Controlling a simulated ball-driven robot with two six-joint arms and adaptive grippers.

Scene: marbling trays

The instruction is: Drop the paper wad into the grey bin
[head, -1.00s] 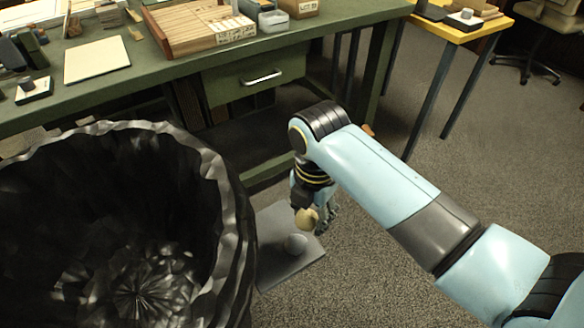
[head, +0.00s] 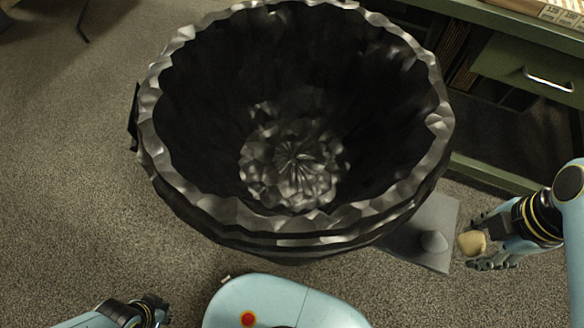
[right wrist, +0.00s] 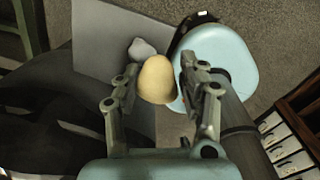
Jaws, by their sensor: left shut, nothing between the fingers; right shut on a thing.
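The bin (head: 437,118) is large, round and open, dark grey to black with a crumpled rim and inside, and fills the middle of the head view. Its inside shows no wad. The paper wad (head: 472,243) is a small tan lump, low at the right of the head view, outside the bin. My right gripper (head: 480,243) is shut on it. In the right wrist view the wad (right wrist: 156,79) sits between the fingers of my right gripper (right wrist: 160,75). My left gripper (head: 158,308) is at the bottom left of the head view, empty and shut, apart from the bin.
A flat grey plate (head: 440,210) with a small grey lump (head: 433,241) lies on the floor between the bin and my right gripper. A green workbench (head: 520,75) with a drawer stands behind at the right. Carpet to the left of the bin is clear.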

